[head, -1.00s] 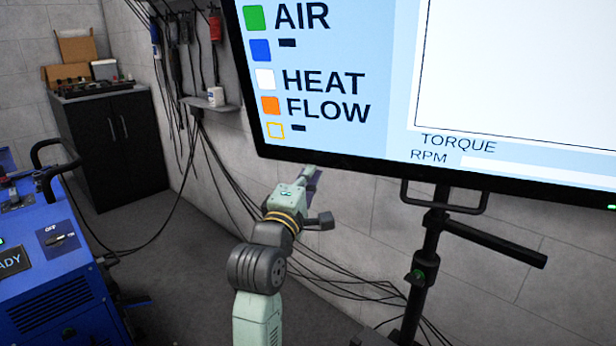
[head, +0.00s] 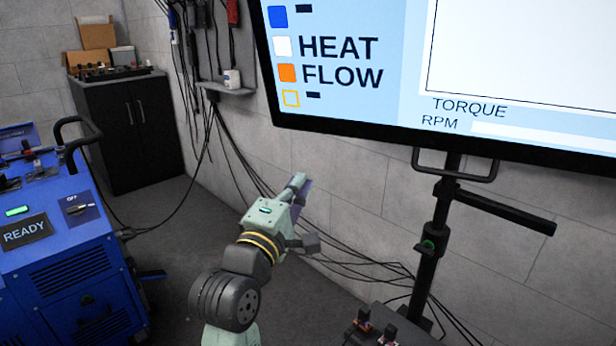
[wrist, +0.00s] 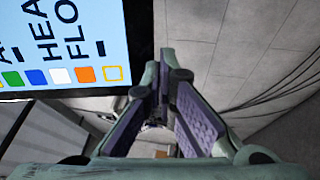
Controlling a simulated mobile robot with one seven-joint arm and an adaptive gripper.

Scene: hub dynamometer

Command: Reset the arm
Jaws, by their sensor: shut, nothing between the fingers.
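My arm rises from the bottom of the head view, with pale green and dark grey links and yellow rings near the wrist. My gripper (head: 301,184) is at its end, in front of the grey block wall and below the large screen. In the wrist view its two fingers with purple pads (wrist: 163,72) come together at the tips. It is shut, with nothing seen between the fingers.
A large screen (head: 520,70) on a black stand (head: 434,235) is at the right. A blue machine (head: 75,265) with a READY display stands at the left. A black cabinet (head: 130,135) is at the back. Cables (head: 340,262) hang along the wall. Grey floor (head: 175,225) is open between machine and wall.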

